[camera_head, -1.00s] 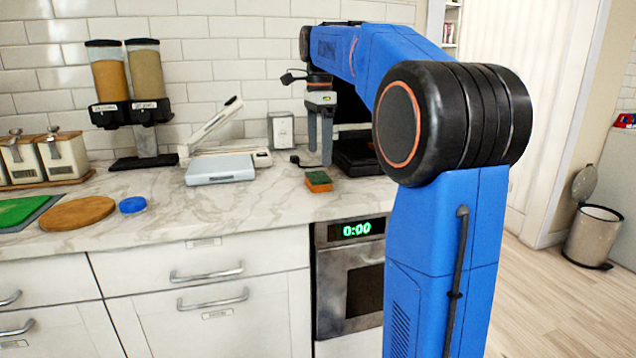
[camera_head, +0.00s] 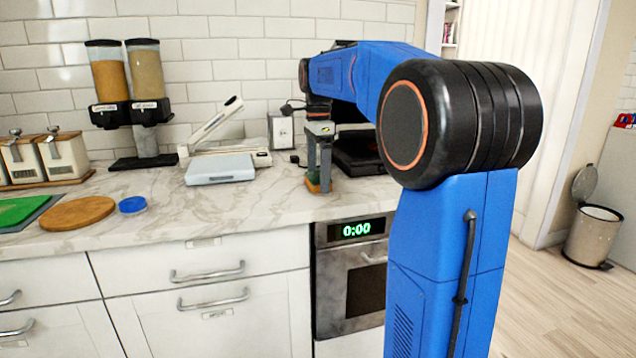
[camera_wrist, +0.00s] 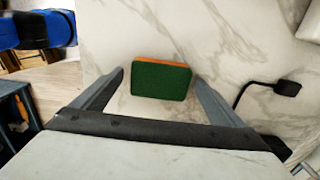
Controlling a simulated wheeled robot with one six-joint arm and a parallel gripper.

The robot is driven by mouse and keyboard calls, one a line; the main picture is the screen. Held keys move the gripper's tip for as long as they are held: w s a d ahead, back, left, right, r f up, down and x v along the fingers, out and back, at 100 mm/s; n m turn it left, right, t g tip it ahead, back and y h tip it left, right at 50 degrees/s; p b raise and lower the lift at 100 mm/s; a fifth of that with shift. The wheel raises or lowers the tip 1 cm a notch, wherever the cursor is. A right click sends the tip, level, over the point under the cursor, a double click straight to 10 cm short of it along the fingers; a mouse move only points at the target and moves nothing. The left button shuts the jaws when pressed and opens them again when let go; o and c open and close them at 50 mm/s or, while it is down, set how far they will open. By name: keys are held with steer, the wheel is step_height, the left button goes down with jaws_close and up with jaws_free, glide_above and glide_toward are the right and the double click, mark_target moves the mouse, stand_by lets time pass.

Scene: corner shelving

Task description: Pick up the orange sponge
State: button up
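The sponge (camera_wrist: 161,80) lies on the marble counter, with a green top and an orange edge showing in the wrist view. In the head view only parts of the sponge (camera_head: 312,181) show, as my gripper hides much of it. My gripper (camera_head: 319,186) points down at it, fingertips low near the counter. In the wrist view the fingers of my gripper (camera_wrist: 157,77) are apart, one on each side of the sponge. A gap shows at the left finger; the right finger is close to the sponge, and contact there is unclear.
A black appliance (camera_head: 360,152) stands right behind the gripper. A white slicer-like device (camera_head: 222,168) is to the left, with a blue lid (camera_head: 132,205) and a round wooden board (camera_head: 77,213) farther left. The counter's front edge is close, above the oven (camera_head: 350,280).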

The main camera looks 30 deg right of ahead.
mark_target(318, 176)
steer(key=c, duration=1)
steer(key=shift+c, duration=0.7)
step_height(318, 176, up, 10)
